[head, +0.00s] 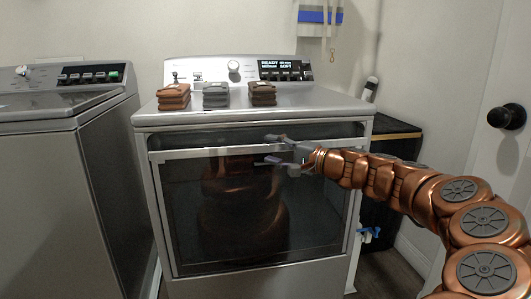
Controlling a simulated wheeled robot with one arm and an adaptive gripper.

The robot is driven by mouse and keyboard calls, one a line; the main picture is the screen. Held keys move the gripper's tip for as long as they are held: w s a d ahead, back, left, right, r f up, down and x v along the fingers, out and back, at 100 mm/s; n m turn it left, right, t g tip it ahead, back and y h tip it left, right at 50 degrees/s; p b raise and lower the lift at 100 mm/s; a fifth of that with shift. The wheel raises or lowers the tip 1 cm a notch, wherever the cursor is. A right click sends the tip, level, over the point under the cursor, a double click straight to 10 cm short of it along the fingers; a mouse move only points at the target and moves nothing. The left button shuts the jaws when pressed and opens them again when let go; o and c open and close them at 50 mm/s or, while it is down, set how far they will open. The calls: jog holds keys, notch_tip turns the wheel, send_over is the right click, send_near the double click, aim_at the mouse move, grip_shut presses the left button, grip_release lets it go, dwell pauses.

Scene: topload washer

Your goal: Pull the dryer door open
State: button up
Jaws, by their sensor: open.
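The dryer (350,117) stands in the middle of the head view, with its control panel at the back. Its front door (185,235) has a dark glass pane and looks shut. A pale horizontal handle bar (200,153) runs across the top of the door. My gripper (268,150) is open at the right half of the bar, with one finger above it and one below. I cannot tell whether the fingers touch the bar. The glass reflects my body.
A washer (60,105) stands at the left, with a narrow gap beside the dryer. Three folded stacks, brown (173,97), grey (216,95) and brown (262,93), lie on the dryer top. A dark cabinet (395,140) and a door knob (506,117) are at the right.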

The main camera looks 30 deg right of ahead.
jog(key=shift+x, duration=1.3)
grip_shut()
